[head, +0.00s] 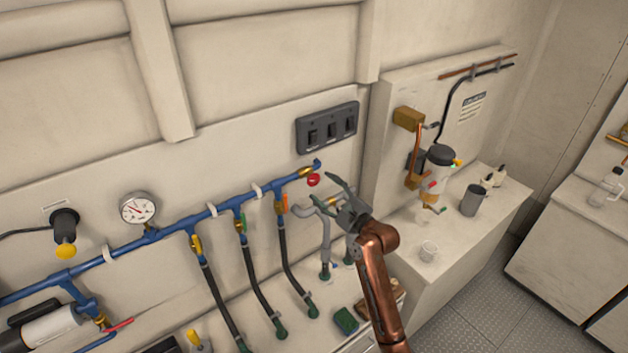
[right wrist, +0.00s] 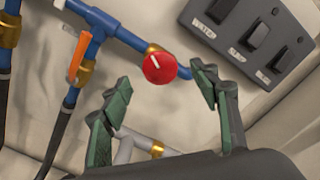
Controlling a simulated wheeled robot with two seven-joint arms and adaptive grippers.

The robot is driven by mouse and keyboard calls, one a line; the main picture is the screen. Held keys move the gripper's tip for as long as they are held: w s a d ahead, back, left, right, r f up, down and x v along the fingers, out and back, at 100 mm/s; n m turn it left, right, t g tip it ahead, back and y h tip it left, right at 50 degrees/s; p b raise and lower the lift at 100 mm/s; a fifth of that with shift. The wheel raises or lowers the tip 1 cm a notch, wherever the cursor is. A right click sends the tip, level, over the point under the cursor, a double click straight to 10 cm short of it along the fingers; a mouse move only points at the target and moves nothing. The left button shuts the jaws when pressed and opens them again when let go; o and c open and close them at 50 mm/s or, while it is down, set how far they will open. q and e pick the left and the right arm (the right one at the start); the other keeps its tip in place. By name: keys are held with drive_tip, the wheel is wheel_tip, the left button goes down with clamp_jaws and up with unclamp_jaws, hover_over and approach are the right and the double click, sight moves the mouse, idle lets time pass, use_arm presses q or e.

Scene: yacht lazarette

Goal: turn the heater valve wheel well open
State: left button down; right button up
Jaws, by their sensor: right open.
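The valve wheel is a small round red knob (head: 313,180) with a white mark, at the right end of the blue pipe (head: 180,226) on the wall. It also shows in the right wrist view (right wrist: 159,68), its white mark tilted up to the left. My right gripper (head: 328,191) is open just to the right of and below the knob in the head view. In the right wrist view its green-padded fingers (right wrist: 155,100) stand apart, one on each side below the knob. The knob appears beyond the fingertips, and I see no contact. My left gripper is not in view.
A grey switch panel (head: 328,128) is on the wall above the knob. An orange-handled valve (head: 284,203) and black hoses hang from the pipe to the left. Grey pipes (head: 324,240) run below my gripper. A pressure gauge (head: 138,209) is further left.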

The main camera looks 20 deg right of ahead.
sight(315, 181)
drive_tip(key=x, duration=0.5)
drive_tip(key=shift+w+a+p, duration=0.1)
drive_tip(key=shift+w+p, duration=0.25)
drive_tip(key=shift+p, duration=0.05)
drive_tip(key=shift+c, duration=0.2)
drive_tip(key=shift+f, duration=0.1)
drive_tip(key=c, duration=1.1)
